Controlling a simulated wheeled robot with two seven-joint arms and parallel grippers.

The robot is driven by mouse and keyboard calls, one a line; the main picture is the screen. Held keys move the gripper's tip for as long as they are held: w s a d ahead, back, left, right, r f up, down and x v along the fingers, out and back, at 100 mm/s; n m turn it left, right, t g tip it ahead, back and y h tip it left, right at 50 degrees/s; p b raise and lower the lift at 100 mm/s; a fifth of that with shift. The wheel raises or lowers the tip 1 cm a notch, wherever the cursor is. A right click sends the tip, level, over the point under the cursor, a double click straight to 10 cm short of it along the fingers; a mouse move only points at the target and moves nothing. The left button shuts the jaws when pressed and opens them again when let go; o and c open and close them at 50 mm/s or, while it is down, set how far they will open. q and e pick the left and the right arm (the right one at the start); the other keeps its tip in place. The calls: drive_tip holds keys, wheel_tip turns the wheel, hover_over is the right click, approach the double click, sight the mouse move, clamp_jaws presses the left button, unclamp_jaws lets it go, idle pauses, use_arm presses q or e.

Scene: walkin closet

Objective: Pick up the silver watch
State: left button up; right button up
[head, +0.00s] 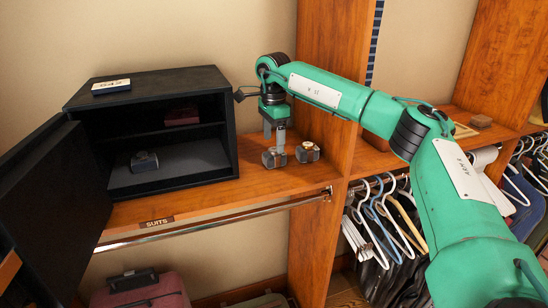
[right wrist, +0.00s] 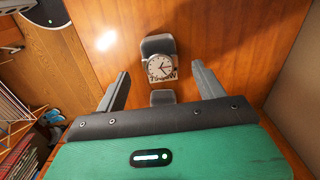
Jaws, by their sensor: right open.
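The silver watch (right wrist: 161,66), with a pale round dial and grey strap parts above and below it, rests on the wooden shelf in the right wrist view. It lies between the lines of my right gripper's two fingers (right wrist: 162,86), and nothing is clamped. In the head view my right gripper (head: 274,142) points down at the shelf, low over it. Grey shapes show at its fingertips; I cannot tell fingers from watch there. A small grey and brownish watch-like item (head: 308,152) sits just right of it. My left gripper is not in view.
A black safe (head: 233,140) stands open to the left, its door (head: 55,200) swung toward me. Another dark watch-like item (head: 144,160) and a reddish box (head: 182,115) are inside. The wooden divider (head: 325,70) rises close right. A hanging rail (head: 220,217) runs below the shelf's front edge.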

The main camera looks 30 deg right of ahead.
sight(274, 149)
wheel_tip(274, 149, down, 5)
drive_tip(key=shift+d+r+p, duration=0.1)
drive_tip(key=shift+d+p, duration=0.05)
drive_tip(key=shift+p, duration=0.55)
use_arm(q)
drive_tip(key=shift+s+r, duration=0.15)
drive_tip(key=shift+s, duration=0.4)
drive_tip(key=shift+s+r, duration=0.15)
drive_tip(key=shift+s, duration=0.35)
use_arm(e)
drive_tip(key=c, duration=1.1)
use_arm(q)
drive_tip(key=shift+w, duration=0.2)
